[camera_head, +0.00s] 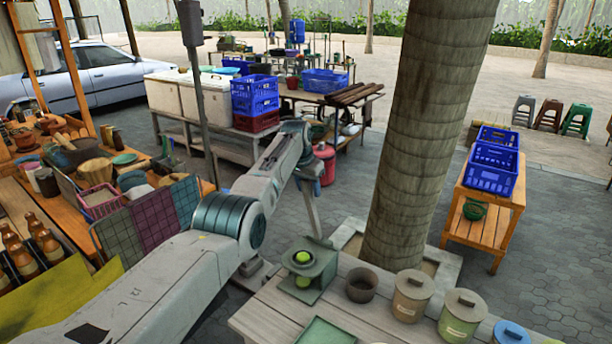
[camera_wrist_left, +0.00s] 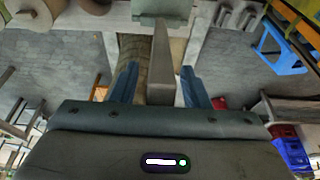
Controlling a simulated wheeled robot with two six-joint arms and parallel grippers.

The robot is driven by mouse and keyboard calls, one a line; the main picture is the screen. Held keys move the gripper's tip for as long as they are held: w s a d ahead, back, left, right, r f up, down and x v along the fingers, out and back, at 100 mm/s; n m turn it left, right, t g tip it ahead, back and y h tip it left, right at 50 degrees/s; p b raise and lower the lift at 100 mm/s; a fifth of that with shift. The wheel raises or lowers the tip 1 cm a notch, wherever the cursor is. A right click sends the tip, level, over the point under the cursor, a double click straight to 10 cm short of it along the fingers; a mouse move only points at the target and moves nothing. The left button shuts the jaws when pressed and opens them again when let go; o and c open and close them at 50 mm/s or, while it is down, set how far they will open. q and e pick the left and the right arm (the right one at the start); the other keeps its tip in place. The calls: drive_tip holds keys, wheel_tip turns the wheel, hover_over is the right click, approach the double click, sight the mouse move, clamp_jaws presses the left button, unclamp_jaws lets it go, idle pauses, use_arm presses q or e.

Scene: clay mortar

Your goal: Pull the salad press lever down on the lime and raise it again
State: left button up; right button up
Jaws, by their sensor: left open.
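The salad press (camera_head: 312,268) is a grey-green stand on the near table, with a green lime (camera_head: 303,257) on it and another green patch lower down. Its lever (camera_head: 308,208) rises upright from the back of the press. My left gripper (camera_head: 305,160) is at the lever's upper end, partly hidden by my arm. In the left wrist view the gripper (camera_wrist_left: 159,72) is open, with its two blue fingers on either side of the grey lever (camera_wrist_left: 162,82). Gaps show beside the lever. The press is only partly visible at that view's top edge (camera_wrist_left: 160,8). My right gripper is not in view.
A dark bowl (camera_head: 362,285) and lidded jars (camera_head: 411,296) stand right of the press on the grey plank table (camera_head: 262,312). A green tray (camera_head: 320,332) lies in front. A thick tree trunk (camera_head: 413,150) rises behind the table, right of my arm.

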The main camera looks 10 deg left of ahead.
use_arm(q)
drive_tip(key=b+v, duration=0.4)
drive_tip(key=v, duration=0.5)
drive_tip(key=shift+s+r, duration=0.1)
drive_tip(key=shift+r, duration=0.5)
